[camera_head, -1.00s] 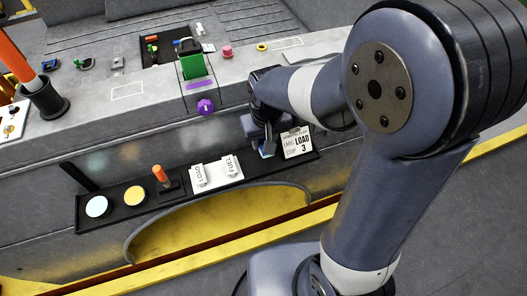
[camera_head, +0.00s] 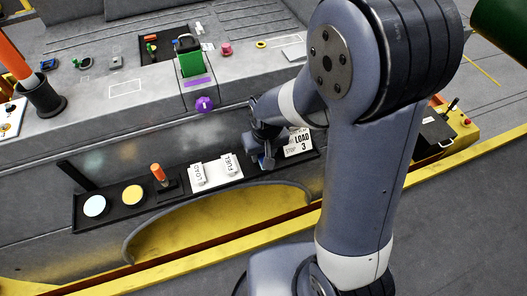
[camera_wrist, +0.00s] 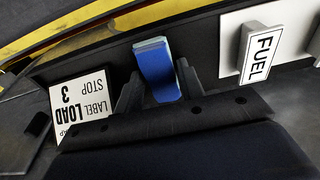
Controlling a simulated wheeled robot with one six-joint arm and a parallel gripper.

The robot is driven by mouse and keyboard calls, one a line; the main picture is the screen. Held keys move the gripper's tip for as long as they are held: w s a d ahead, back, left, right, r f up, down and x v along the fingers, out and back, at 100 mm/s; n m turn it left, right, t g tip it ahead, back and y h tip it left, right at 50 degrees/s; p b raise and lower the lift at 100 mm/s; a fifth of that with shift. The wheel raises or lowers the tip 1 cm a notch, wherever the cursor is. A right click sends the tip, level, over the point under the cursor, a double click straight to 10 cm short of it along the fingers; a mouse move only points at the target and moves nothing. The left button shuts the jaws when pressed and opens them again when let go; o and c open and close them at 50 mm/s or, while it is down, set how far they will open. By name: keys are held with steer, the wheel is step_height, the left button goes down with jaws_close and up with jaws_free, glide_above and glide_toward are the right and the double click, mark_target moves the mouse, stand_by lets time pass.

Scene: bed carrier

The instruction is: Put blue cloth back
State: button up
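The blue cloth (camera_wrist: 155,66) looks like a small folded blue block with a paler far end in the wrist view. My gripper (camera_wrist: 159,82) has one dark finger close against each side of it, and appears shut on it. In the head view, my gripper (camera_head: 264,158) points down at the right part of the black tray (camera_head: 150,212), between the FUEL switch and the LOAD 3 label card. Only a sliver of blue shows there. Whether the cloth touches the tray floor is unclear.
The FUEL switch (camera_wrist: 262,55) stands right of the cloth in the wrist view, and the LOAD 3 card (camera_wrist: 80,108) lies left. A LOAD switch (camera_head: 199,174), an orange-handled lever (camera_head: 159,174) and yellow (camera_head: 133,195) and pale (camera_head: 96,206) discs share the tray. A purple knob (camera_head: 204,104) is above.

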steer(key=o, duration=0.3)
step_height(320, 180, up, 12)
steer(key=s+p, duration=0.1)
steer(key=shift+s+d+p, duration=0.25)
steer(key=shift+s+p, duration=0.05)
steer(key=shift+s, duration=0.05)
steer(key=shift+r, duration=0.1)
stand_by(3.8)
